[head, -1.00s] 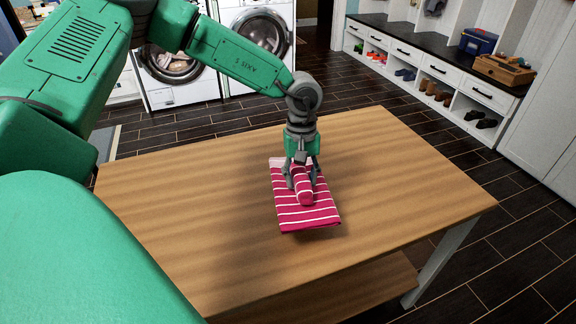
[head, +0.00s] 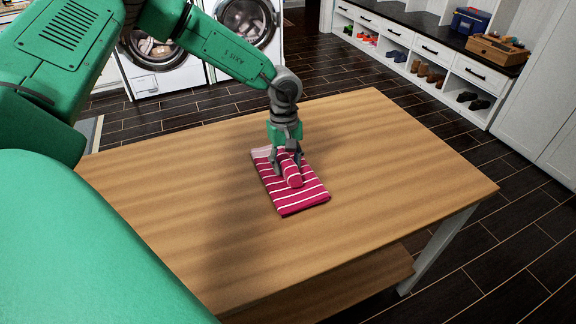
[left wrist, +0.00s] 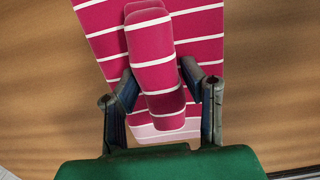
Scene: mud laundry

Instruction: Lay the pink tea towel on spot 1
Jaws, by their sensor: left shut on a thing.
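The pink tea towel (head: 300,198) has white stripes and lies flat and folded on the wooden table (head: 400,160), with a raised ridge along its middle. My left gripper (head: 286,170) points down over the towel and is shut on that ridge. In the left wrist view the towel (left wrist: 200,20) spreads out under the fingers, and the gripper (left wrist: 160,98) has one finger on each side of the ridge. No marking for spot 1 can be made out on the table. My right gripper is not in view.
The table top is clear around the towel. Washing machines (head: 150,50) stand behind the table. A low white shoe bench (head: 440,70) runs along the right, with a blue box (head: 470,21) and a wooden box (head: 497,49) on top.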

